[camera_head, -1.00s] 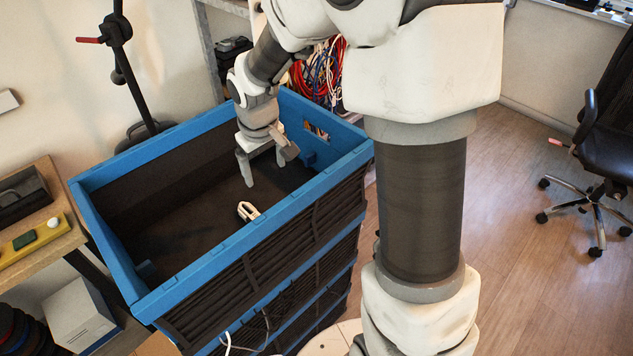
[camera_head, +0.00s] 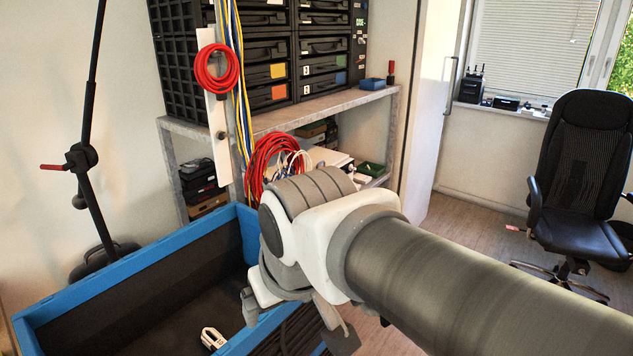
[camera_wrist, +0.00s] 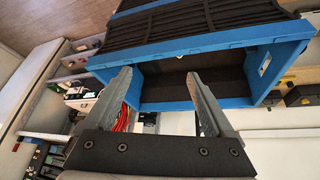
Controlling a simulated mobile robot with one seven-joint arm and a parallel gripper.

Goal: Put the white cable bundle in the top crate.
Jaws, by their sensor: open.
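The white cable bundle (camera_head: 212,338) lies inside the blue-rimmed top crate (camera_head: 125,264), on its dark floor close to the near side wall. My gripper (camera_head: 296,320) is open and empty, over the right edge of the crate, to the right of the bundle and apart from it. In the wrist view my gripper (camera_wrist: 158,82) shows two spread fingers with nothing between them, and the crate (camera_wrist: 200,42) lies beyond the fingertips. I cannot clearly make out the bundle in the wrist view.
A metal shelf (camera_head: 290,112) with black drawer units (camera_head: 328,60) stands behind the crate. Red cable coils (camera_head: 216,68) hang at its left. A black stand (camera_head: 85,157) rises on the left. An office chair (camera_head: 582,170) stands right, with open floor before it.

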